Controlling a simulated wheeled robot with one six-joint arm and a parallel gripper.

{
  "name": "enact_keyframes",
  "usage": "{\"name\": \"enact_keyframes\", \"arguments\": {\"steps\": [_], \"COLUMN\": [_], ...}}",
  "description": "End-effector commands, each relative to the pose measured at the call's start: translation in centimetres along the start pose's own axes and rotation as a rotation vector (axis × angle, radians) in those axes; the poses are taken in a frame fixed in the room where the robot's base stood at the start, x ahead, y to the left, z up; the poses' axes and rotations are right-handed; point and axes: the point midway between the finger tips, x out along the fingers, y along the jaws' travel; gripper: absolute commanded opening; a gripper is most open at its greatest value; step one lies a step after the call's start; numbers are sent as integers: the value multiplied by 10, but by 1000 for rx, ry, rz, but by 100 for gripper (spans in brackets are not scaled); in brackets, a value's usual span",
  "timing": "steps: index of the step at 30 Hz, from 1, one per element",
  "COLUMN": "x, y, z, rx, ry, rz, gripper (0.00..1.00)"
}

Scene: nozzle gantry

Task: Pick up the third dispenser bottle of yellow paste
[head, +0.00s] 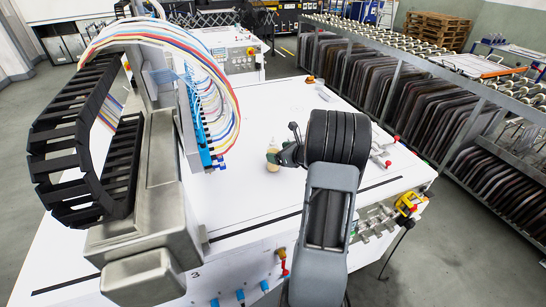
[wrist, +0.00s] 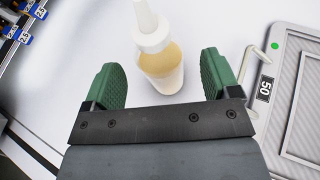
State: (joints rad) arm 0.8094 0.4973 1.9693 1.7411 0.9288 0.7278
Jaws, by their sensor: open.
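A dispenser bottle of yellow paste (wrist: 162,68) with a white cap and nozzle stands on the white table top. In the wrist view it is between and just beyond the green fingertips of my gripper (wrist: 163,78), with space on both sides. In the head view the bottle (head: 272,158) shows small beside my gripper (head: 282,157), which partly hides it. My gripper is open and empty. I see no other paste bottle.
The gantry with its row of blue nozzles (head: 205,145) and coloured hoses stands left of the bottle. A grey panel marked 50 (wrist: 300,95) lies to the right in the wrist view. Table space behind the bottle is clear. Racks of dark panels (head: 370,85) stand beyond the right edge.

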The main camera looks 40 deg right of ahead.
Motion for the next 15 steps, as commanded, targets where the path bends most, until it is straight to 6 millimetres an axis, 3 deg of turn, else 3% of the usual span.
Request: {"name": "enact_keyframes", "arguments": {"steps": [6, 15], "x": [26, 32], "y": [1, 0], "z": [0, 0], "rx": [-1, -1], "ry": [1, 0], "rz": [3, 1], "gripper": [82, 82]}}
